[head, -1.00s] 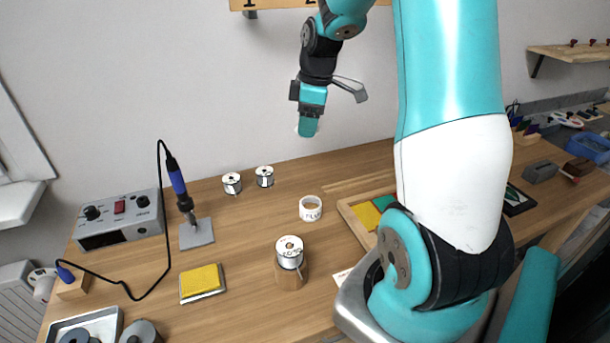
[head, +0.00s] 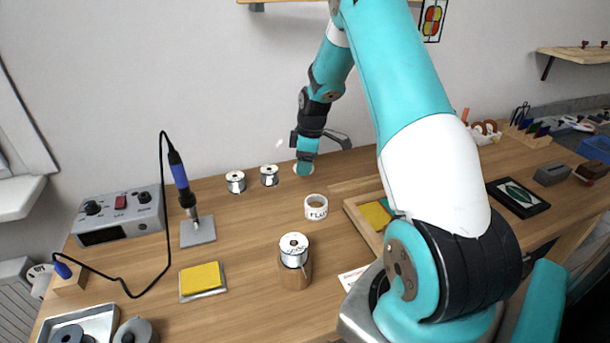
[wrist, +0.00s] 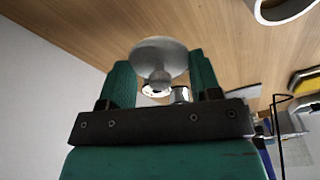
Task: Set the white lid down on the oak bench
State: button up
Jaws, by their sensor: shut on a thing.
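The white lid (wrist: 160,52) is a pale disc with a round knob underneath it in the wrist view. My gripper (wrist: 163,78) is shut on it, the knob between its two teal fingers. In the head view my gripper (head: 304,167) points down near the back of the oak bench (head: 245,240), just right of two small spools. Only a pale sliver of the lid shows there, under the fingers. I cannot tell whether the lid touches the bench.
An open white tub marked FLUX (head: 316,207) stands in front of my gripper. A soldering iron (head: 180,180) stands further left. Bare wood lies around the tub.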

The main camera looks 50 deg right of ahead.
aim_at(304, 187)
jog(key=shift+f+p, duration=0.3)
jog(key=shift+f, duration=2.35)
jog(key=shift+f, duration=0.1)
jog(key=shift+f, duration=0.15)
jog(key=o, duration=0.9)
jog(key=shift+r, duration=0.2)
